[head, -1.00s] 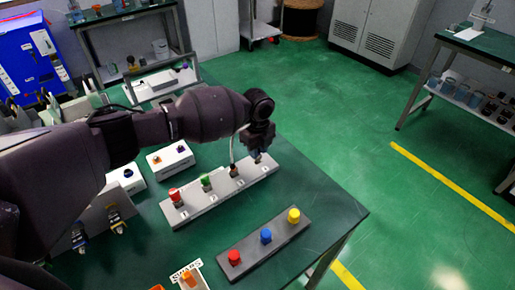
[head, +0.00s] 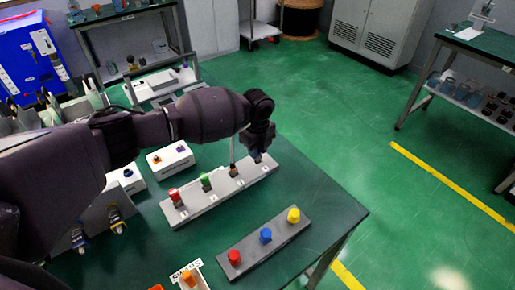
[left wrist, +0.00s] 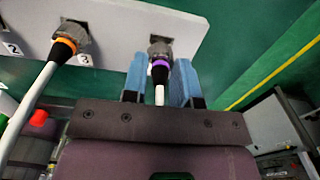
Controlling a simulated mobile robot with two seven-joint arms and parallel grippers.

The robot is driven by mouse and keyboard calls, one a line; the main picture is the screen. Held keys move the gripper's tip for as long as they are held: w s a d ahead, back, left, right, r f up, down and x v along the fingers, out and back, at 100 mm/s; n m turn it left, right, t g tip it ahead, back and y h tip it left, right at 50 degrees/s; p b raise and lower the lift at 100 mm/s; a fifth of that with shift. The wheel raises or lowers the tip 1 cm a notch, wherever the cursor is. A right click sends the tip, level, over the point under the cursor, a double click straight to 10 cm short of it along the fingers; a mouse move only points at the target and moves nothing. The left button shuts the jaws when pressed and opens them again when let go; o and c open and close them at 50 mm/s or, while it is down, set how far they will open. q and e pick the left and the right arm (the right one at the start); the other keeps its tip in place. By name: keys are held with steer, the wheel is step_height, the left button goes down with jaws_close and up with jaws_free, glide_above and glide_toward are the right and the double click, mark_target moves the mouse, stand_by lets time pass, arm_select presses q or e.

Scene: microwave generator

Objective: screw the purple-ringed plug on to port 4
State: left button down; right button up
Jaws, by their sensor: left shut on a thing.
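The purple-ringed plug (left wrist: 159,70) is between the blue fingers of my left gripper (left wrist: 160,82) in the left wrist view. The gripper is shut on it. The plug's front end meets the grey collar of port 4 (left wrist: 160,46), in line with it; I cannot tell how far it is threaded. Its pale cable runs back between the fingers. In the head view my left gripper (head: 257,157) points down at the far right end of the grey port strip (head: 205,203) and hides most of the plug. My right gripper is not in view.
An orange-ringed plug (left wrist: 64,46) with a white cable sits on port 3, beside my fingers. Red (head: 175,195) and green (head: 205,180) caps sit on the other ports. A dark rack (head: 250,253) with red, blue and yellow caps lies in front. The table's right side is clear.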

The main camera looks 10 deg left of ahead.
arm_select(q)
steer(key=shift+f, duration=0.45)
steer(key=c, duration=0.8)
jaws_free()
step_height(320, 180, up, 11)
steer(key=shift+f+p, duration=0.1)
steer(key=shift+p, duration=0.4)
